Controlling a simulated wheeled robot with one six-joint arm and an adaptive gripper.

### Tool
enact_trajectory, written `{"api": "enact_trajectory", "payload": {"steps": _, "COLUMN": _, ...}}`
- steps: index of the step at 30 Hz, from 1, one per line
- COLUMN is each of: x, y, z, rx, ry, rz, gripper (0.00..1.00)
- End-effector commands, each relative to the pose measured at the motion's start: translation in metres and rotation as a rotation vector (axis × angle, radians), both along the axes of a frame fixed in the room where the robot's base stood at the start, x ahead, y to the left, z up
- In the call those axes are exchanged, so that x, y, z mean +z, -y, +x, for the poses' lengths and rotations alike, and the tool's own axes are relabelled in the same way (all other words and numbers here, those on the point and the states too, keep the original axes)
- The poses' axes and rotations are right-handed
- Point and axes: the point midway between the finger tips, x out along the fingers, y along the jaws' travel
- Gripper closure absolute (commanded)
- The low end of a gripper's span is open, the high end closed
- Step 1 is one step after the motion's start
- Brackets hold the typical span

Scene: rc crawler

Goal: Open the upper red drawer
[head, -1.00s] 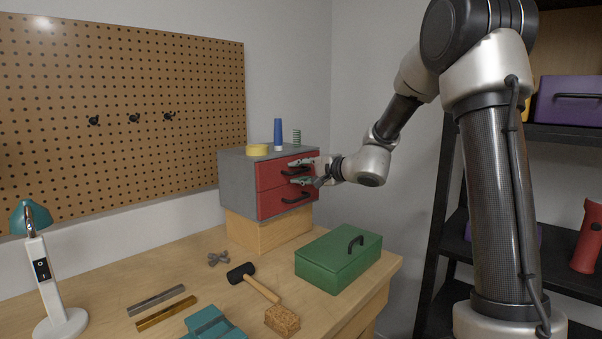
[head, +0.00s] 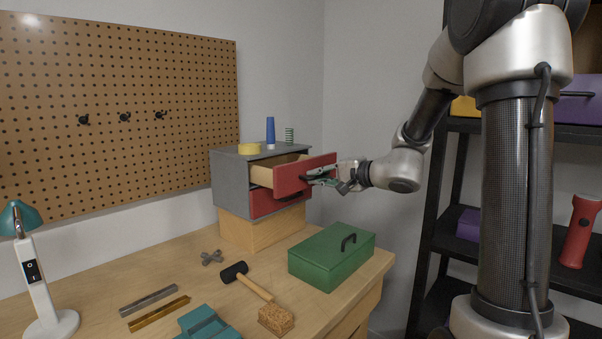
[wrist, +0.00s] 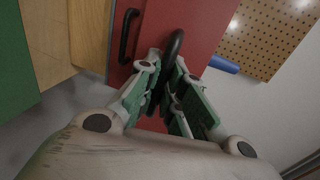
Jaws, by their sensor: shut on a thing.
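The upper red drawer (head: 305,174) is pulled partly out of the grey cabinet (head: 229,181), and its pale wooden inside shows. My gripper (head: 322,177) is at the front of this drawer, shut on its black handle (wrist: 173,48). In the wrist view the green-padded fingers (wrist: 166,92) stand on both sides of the handle. The lower red drawer (head: 270,203) is closed, and its black handle shows in the wrist view (wrist: 128,36). The fingers partly hide the upper handle.
The cabinet stands on a wooden block (head: 257,232). A green toolbox (head: 325,262) and a mallet (head: 254,282) lie on the bench below. A dark shelf (head: 440,240) stands at right.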

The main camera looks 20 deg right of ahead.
Motion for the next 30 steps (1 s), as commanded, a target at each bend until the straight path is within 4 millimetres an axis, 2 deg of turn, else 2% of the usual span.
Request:
{"api": "enact_trajectory", "payload": {"steps": 3, "x": 0.0, "y": 0.017, "z": -0.022, "rx": -0.006, "ry": 0.001, "rz": -0.001, "gripper": 1.0}}
{"api": "enact_trajectory", "payload": {"steps": 6, "x": 0.0, "y": 0.023, "z": -0.033, "rx": -0.004, "ry": 0.0, "rz": -0.001, "gripper": 1.0}}
{"api": "enact_trajectory", "payload": {"steps": 17, "x": 0.0, "y": 0.025, "z": -0.038, "rx": -0.001, "ry": -0.001, "rz": -0.001, "gripper": 1.0}}
{"api": "enact_trajectory", "payload": {"steps": 18, "x": 0.0, "y": 0.025, "z": -0.037, "rx": -0.001, "ry": -0.001, "rz": -0.001, "gripper": 0.85}}
{"api": "enact_trajectory", "payload": {"steps": 21, "x": 0.0, "y": 0.025, "z": -0.037, "rx": -0.001, "ry": -0.001, "rz": -0.001, "gripper": 0.68}}
{"api": "enact_trajectory", "payload": {"steps": 30, "x": 0.0, "y": 0.025, "z": -0.038, "rx": -0.001, "ry": 0.0, "rz": 0.0, "gripper": 0.68}}
